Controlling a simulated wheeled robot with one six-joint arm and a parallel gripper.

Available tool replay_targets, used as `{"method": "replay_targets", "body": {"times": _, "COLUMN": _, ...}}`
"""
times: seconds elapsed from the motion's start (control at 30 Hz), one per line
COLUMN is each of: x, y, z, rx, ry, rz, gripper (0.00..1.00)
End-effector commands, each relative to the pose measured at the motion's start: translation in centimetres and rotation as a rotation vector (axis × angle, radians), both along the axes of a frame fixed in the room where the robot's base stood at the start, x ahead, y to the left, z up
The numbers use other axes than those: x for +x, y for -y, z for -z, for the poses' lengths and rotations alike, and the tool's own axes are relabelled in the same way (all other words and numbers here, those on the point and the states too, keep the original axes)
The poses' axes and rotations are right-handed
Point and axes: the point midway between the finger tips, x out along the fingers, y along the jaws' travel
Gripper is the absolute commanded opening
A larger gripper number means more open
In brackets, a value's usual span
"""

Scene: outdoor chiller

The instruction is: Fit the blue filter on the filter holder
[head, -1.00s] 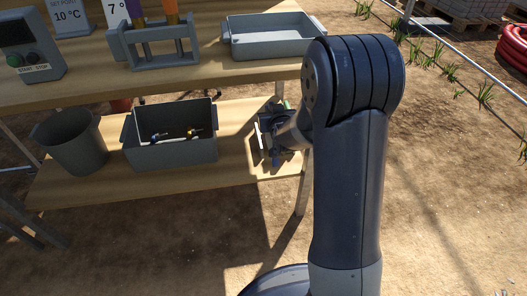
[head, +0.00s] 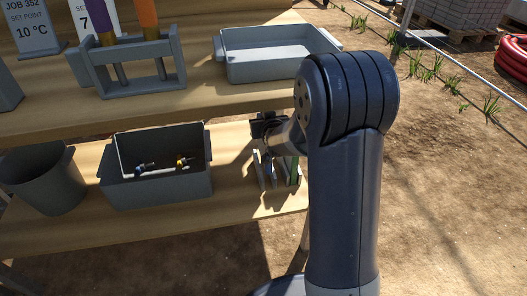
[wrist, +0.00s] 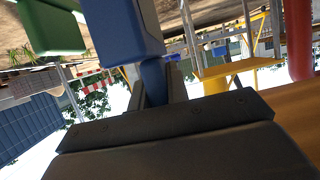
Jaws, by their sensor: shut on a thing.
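My gripper (wrist: 160,90) is shut on a blue piece below the blue filter (wrist: 125,30), a blue block at the top of the wrist view. A green block (wrist: 50,28) is beside it on the left. In the head view my gripper (head: 266,150) is at the right end of the lower shelf, partly behind my arm. Small grey upright plates (head: 259,168) and a bit of green (head: 295,172) show just below it. I cannot tell whether these plates are the filter holder, or whether the filter touches anything.
The lower shelf (head: 235,190) also holds a grey bin (head: 155,190) with small fittings and a dark bucket (head: 45,185). Above are a grey tray (head: 275,68) and a rack (head: 130,75) with purple and orange tubes. Shelf between bin and gripper is clear.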

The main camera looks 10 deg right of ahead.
Motion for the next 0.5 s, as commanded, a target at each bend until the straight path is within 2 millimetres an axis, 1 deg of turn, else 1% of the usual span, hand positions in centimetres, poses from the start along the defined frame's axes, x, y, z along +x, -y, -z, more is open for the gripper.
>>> {"method": "replay_targets", "body": {"times": 0.03, "x": 0.0, "y": 0.0, "z": 1.6, "rx": 0.0, "ry": -0.003, "rz": 0.0, "gripper": 0.0}}
{"method": "replay_targets", "body": {"times": 0.1, "x": 0.0, "y": 0.0, "z": 2.6, "rx": 0.0, "ry": -0.002, "rz": 0.0, "gripper": 0.0}}
{"method": "replay_targets", "body": {"times": 0.27, "x": 0.0, "y": 0.0, "z": 4.0, "rx": 0.0, "ry": -0.001, "rz": 0.0, "gripper": 0.0}}
{"method": "replay_targets", "body": {"times": 0.4, "x": 0.0, "y": 0.0, "z": 6.5, "rx": 0.0, "ry": -0.003, "rz": 0.0, "gripper": 0.0}}
{"method": "replay_targets", "body": {"times": 0.5, "x": 0.0, "y": 0.0, "z": 7.8, "rx": 0.0, "ry": -0.002, "rz": 0.0, "gripper": 0.0}}
